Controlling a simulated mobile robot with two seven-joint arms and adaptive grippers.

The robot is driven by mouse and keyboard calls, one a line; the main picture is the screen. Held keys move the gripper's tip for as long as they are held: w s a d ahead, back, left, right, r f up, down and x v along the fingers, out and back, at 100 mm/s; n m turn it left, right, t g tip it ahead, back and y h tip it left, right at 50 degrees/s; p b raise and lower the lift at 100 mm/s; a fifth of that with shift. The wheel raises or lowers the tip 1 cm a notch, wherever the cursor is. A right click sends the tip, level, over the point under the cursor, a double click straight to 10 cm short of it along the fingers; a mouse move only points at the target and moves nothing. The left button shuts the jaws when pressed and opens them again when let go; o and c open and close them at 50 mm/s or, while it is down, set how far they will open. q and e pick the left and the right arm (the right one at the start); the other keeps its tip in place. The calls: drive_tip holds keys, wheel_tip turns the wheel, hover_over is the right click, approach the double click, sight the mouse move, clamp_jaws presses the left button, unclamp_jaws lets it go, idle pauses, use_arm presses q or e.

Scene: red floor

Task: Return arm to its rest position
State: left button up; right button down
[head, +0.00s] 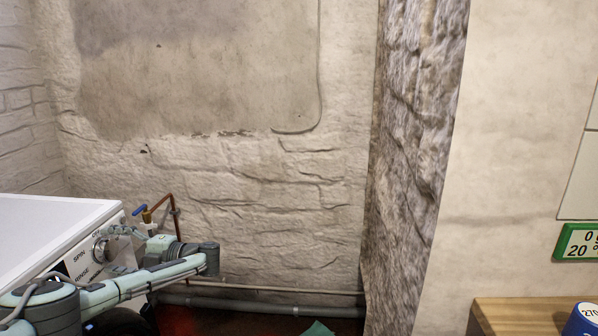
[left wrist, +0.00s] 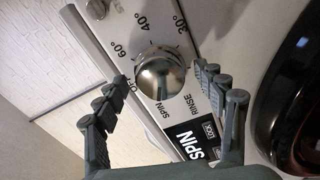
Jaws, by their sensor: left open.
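My left arm (head: 120,288) comes in from the lower left and bends back toward the front of a white washing machine (head: 50,225). My left gripper (head: 116,233) is close to the machine's silver dial (head: 100,250). In the left wrist view the gripper (left wrist: 160,82) is open, with its dark fingers on either side of the round metal dial (left wrist: 160,76). I cannot tell whether the fingers touch it. The dial is ringed by OFF, 60°, 40°, 30°, RINSE and SPIN. My right gripper is not in view.
A copper pipe with a blue-handled tap (head: 139,210) stands just behind my left wrist. Pipes (head: 270,305) run low along the stone wall (head: 250,180). A wooden surface (head: 510,312) with a blue-lidded container (head: 583,318) is at the lower right. Red floor shows between.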

use_arm(q)
drive_tip(key=shift+f+n, duration=0.15)
drive_tip(key=shift+n, duration=0.65)
drive_tip(key=n, duration=0.3)
drive_tip(key=shift+n, duration=0.3)
drive_tip(key=n, duration=0.2)
drive_tip(key=shift+n, duration=0.4)
drive_tip(key=n, duration=0.6)
drive_tip(key=shift+n, duration=0.4)
